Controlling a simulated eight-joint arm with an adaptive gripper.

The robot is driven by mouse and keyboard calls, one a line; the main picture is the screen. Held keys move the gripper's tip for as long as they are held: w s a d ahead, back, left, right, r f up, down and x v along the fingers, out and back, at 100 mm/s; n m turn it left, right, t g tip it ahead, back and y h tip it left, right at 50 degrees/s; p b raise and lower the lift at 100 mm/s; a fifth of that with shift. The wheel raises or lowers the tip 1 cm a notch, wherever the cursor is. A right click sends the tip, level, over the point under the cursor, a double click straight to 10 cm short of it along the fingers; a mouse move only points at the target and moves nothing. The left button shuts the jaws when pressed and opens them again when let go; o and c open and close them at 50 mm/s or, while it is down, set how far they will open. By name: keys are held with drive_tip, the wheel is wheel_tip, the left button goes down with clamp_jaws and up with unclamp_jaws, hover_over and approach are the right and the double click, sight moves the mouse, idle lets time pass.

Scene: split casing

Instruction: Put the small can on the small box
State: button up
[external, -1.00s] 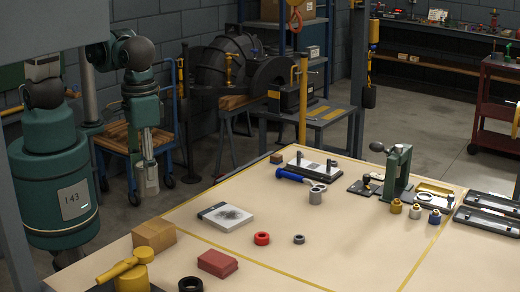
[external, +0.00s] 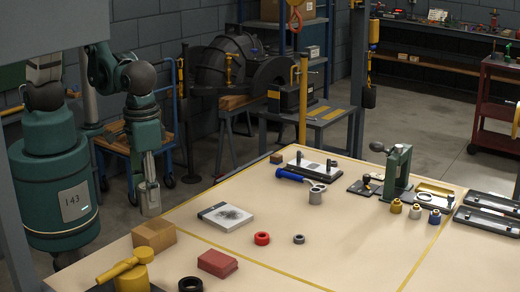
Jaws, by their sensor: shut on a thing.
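My gripper (external: 149,198) hangs at the left, pointing down, beyond the left edge of the table. It is shut on a small grey metallic thing that looks like the small can (external: 149,203); detail is too small to be sure. A small tan cardboard box (external: 154,236) sits at the table's left edge, just below my gripper in the picture. My gripper appears apart from it; the exact height between them cannot be told.
A yellow tool (external: 132,272), a red block (external: 217,263) and a black ring (external: 190,285) lie near the tan box. The table's middle front (external: 340,255) is clear.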

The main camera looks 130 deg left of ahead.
drive_tip(key=shift+f, duration=2.1)
drive_tip(key=shift+f+b, duration=0.15)
drive_tip(key=shift+b, duration=0.3)
drive_tip(key=o, duration=1)
drive_tip(key=shift+r, duration=0.2)
drive_tip(key=shift+r+p, duration=0.95)
drive_tip(key=shift+r, duration=5.05)
drive_tip(key=shift+r, duration=0.1)
